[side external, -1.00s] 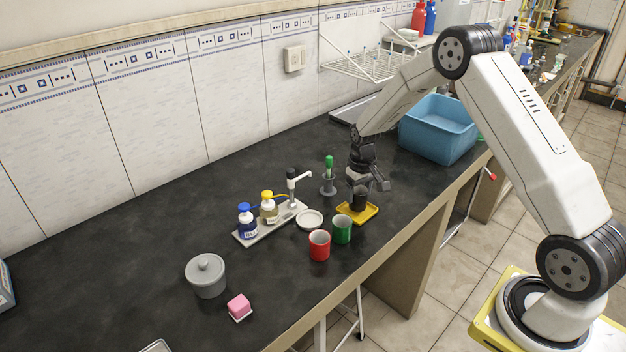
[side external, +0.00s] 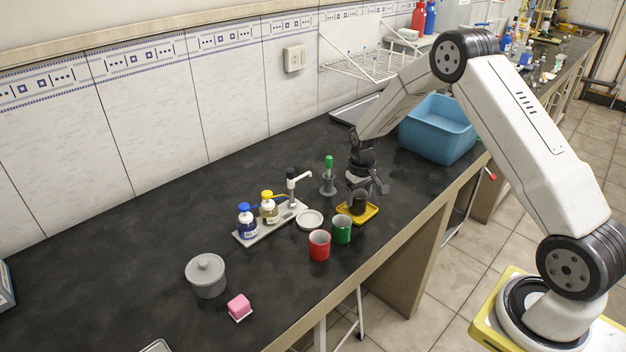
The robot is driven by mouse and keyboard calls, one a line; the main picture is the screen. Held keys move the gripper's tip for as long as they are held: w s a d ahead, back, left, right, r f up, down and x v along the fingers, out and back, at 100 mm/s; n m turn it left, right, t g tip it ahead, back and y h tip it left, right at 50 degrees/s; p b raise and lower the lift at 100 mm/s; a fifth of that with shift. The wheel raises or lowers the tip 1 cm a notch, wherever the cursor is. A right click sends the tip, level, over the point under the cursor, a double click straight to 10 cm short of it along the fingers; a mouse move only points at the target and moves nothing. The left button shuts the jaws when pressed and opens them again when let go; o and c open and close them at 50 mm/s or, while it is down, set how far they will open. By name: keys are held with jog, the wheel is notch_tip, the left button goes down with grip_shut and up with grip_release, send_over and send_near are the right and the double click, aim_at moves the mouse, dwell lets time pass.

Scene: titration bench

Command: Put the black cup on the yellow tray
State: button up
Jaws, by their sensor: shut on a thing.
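The black cup (side external: 358,202) is upright at the yellow tray (side external: 371,212), within its outline. It looks to be on or just above the tray surface; I cannot tell which. My gripper (side external: 360,190) points down over the tray and is shut on the black cup. The jaws partly hide the cup's upper part.
A green cup (side external: 342,230) and a red cup (side external: 319,246) stand close at the tray's front left. A white dish (side external: 310,220) and a grey holder with a green-topped item (side external: 328,181) are to the left. A blue basin (side external: 438,129) stands behind right.

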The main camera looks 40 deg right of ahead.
jog(key=shift+f, duration=0.2)
dwell(0.6)
jog(key=o, duration=0.9)
jog(key=shift+c, duration=0.2)
jog(key=shift+r, duration=0.15)
jog(key=shift+r, duration=2.85)
jog(key=shift+a+r, duration=0.1)
